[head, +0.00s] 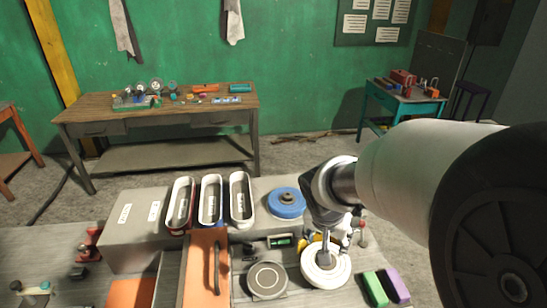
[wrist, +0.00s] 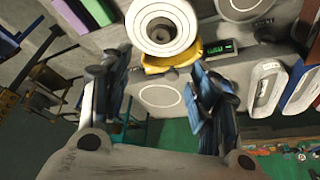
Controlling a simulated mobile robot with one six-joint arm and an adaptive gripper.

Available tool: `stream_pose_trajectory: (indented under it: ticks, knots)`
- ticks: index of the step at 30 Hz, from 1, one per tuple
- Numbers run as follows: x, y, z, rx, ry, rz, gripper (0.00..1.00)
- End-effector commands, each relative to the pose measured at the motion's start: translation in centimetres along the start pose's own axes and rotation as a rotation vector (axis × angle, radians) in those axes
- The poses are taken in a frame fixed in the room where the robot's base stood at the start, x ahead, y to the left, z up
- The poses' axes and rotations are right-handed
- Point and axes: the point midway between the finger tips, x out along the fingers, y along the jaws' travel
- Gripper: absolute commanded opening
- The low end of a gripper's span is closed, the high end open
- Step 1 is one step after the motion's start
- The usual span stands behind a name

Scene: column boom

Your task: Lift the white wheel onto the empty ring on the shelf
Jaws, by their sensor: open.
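The white wheel (head: 322,279) lies on the grey bench at the front. In the wrist view the white wheel (wrist: 160,30) shows its round hub, at the top beyond my fingertips. My gripper (wrist: 160,68) is open with nothing between its fingers. In the head view my gripper (head: 336,235) overlaps the far side of the wheel; I cannot tell if they touch. An empty ring outline (wrist: 160,96) shows on the grey shelf between my fingers in the wrist view; my arm hides it in the head view. A blue wheel (head: 287,203) rests on the shelf to the left.
Three oblong bins (head: 241,200) stand left of the blue wheel. A grey disc with a ring (head: 267,281) lies left of the white wheel. A yellow part (wrist: 170,61) and a small green display (head: 280,241) are close by. Green and purple blocks (head: 396,286) lie right.

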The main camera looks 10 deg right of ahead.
Motion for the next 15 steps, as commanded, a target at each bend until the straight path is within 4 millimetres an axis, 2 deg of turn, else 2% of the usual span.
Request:
stream_pose_trajectory:
  ticks: [1,9,15]
  knots:
    - [1.3,0.1,0.3,0.000,-0.006,0.004,0.56]
    - [7.3,0.2,0.3,-0.002,-0.006,0.004,0.56]
    - [10.2,0.1,0.2,-0.001,-0.004,0.002,0.56]
